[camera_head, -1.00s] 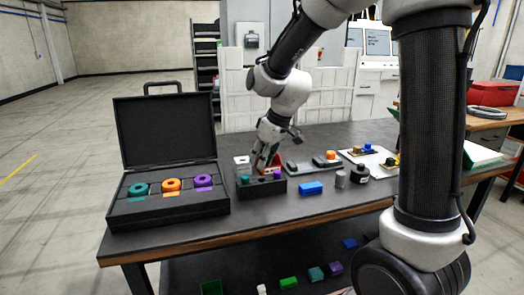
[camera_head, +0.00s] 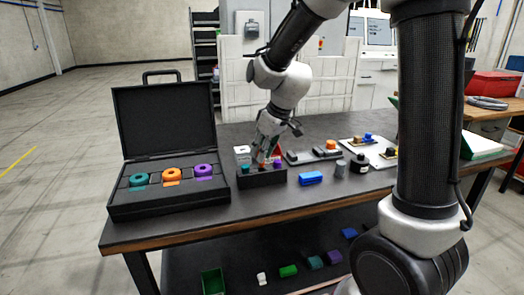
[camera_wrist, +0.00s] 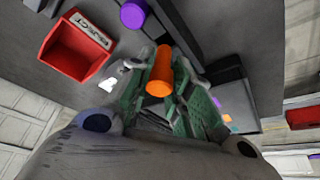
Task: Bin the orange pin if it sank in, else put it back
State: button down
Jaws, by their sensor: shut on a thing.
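The orange pin (camera_wrist: 160,72) is held between the green-padded fingers of my gripper (camera_wrist: 165,95) in the wrist view, with its far end reaching beyond the fingertips. In the head view my gripper (camera_head: 264,158) is over the dark pin block (camera_head: 262,179), which has a teal pin (camera_head: 245,168) at left and a purple pin (camera_head: 278,164) at right. The purple pin also shows in the wrist view (camera_wrist: 133,14). I cannot tell whether the orange pin's end is in the block or clear of it. The red reject bin (camera_wrist: 78,52), with a white label, looks empty.
An open black case (camera_head: 165,205) with teal, orange and purple rings stands at left. A blue block (camera_head: 311,178), a grey cylinder (camera_head: 340,169) and a black bottle (camera_head: 359,164) stand right of the pin block. The table front is clear.

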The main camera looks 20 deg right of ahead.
jog(key=shift+f, duration=1.2)
dwell(0.4)
jog(key=c, duration=0.8)
grip_release()
jog(key=shift+r, duration=4.55)
